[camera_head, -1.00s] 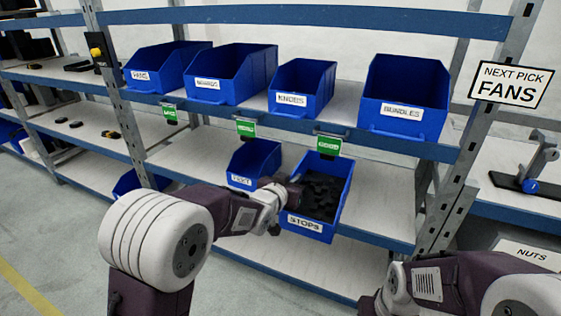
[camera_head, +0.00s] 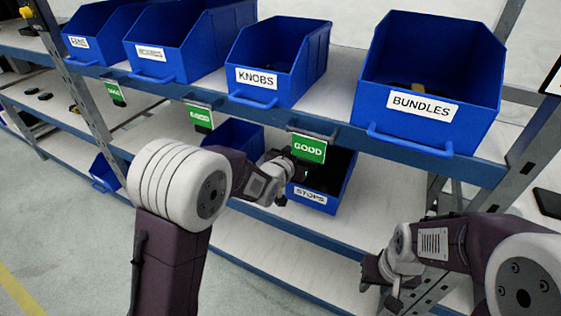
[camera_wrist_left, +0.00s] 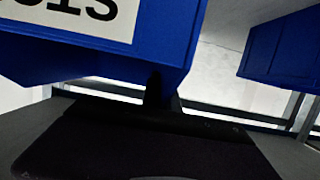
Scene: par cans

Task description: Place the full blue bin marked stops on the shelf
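The blue bin labelled STOPS (camera_head: 318,199) is at lower shelf level, partly hidden by the GOOD sign and the upper shelf. Dark pieces show inside it. My left gripper (camera_head: 281,184) is at its front left upper edge.
Another blue bin (camera_head: 236,135) stands left of the STOPS bin, close to my left wrist. The upper shelf (camera_head: 340,133) holds bins labelled KNOBS (camera_head: 258,78) and BUNDLES (camera_head: 421,106), among others. Green tags hang from its edge. A metal post (camera_head: 530,150) stands at right.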

